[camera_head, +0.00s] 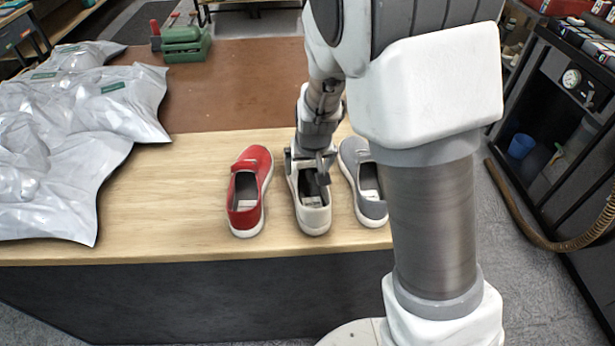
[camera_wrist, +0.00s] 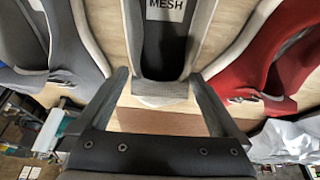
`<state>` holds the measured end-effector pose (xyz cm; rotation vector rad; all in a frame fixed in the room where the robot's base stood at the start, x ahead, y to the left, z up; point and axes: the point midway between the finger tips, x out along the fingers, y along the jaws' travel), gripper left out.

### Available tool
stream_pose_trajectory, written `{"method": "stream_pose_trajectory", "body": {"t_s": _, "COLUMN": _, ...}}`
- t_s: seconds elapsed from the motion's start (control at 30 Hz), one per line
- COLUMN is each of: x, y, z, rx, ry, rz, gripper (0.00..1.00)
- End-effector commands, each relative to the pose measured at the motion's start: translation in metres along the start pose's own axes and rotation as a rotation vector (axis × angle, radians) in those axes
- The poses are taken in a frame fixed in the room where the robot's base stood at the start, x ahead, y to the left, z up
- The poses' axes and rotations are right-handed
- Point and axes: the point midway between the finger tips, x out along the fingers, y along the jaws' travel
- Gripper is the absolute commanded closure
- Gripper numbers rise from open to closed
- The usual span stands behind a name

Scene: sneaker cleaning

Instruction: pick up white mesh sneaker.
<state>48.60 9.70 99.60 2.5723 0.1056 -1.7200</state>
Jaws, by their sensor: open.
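The white mesh sneaker (camera_head: 314,218) lies on the wooden bench between a red and a grey shoe. In the wrist view the sneaker (camera_wrist: 160,91) fills the middle, and its label reads "MESH". My gripper (camera_head: 310,165) is at the sneaker's far part, pointing down over it, and hides some of it. In the wrist view my gripper (camera_wrist: 160,80) is open, with one finger on each side of the sneaker's near end. I cannot tell whether either finger touches it.
The red sneaker (camera_head: 248,190) is close on the left and the grey sneaker (camera_head: 365,185) close on the right. Silvery plastic bags (camera_head: 70,170) cover the bench's left side.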

Motion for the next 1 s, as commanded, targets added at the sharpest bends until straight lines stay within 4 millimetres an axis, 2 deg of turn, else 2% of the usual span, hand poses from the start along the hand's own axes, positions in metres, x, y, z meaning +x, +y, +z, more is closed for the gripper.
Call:
{"method": "stream_pose_trajectory", "body": {"t_s": 0.27, "x": 0.0036, "y": -0.0001, "z": -0.0003, "rx": -0.001, "ry": 0.001, "rz": 0.0, "gripper": 0.0}}
{"method": "stream_pose_trajectory", "body": {"t_s": 0.37, "x": 0.0035, "y": -0.0002, "z": -0.0002, "rx": -0.001, "ry": 0.001, "rz": 0.0, "gripper": 0.14}}
{"method": "stream_pose_trajectory", "body": {"t_s": 0.83, "x": 0.0033, "y": 0.0, "z": 0.0001, "rx": -0.001, "ry": 0.0, "rz": 0.0, "gripper": 0.99}}
{"method": "stream_pose_trajectory", "body": {"t_s": 1.0, "x": 0.0029, "y": -0.0001, "z": -0.0006, "rx": 0.0, "ry": 0.002, "rz": 0.0, "gripper": 1.0}}
